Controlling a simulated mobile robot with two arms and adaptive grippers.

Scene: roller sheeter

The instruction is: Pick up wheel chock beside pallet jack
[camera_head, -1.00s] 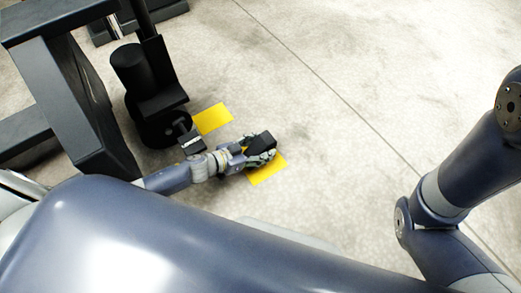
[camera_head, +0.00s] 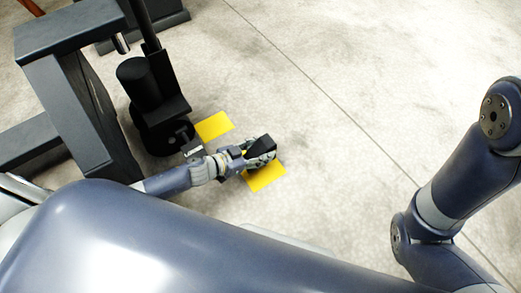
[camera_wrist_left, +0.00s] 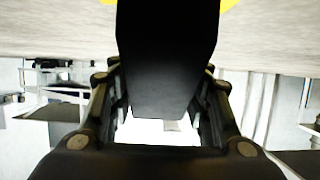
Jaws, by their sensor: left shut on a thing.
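The black wheel chock (camera_head: 259,143) is in my left gripper (camera_head: 262,152) in the head view, over the edge of a yellow floor patch (camera_head: 266,178). In the left wrist view the chock (camera_wrist_left: 168,55) is a large dark block between the two fingers of the left gripper (camera_wrist_left: 162,95). The fingers are shut on its sides. The black pallet jack (camera_head: 150,95) stands to the left of the gripper. My right gripper is outside the head view; only right arm links show at the right.
A second yellow patch (camera_head: 214,126) lies beside the pallet jack's base. A dark metal frame (camera_head: 75,90) stands at the left. The concrete floor (camera_head: 340,130) to the right is clear.

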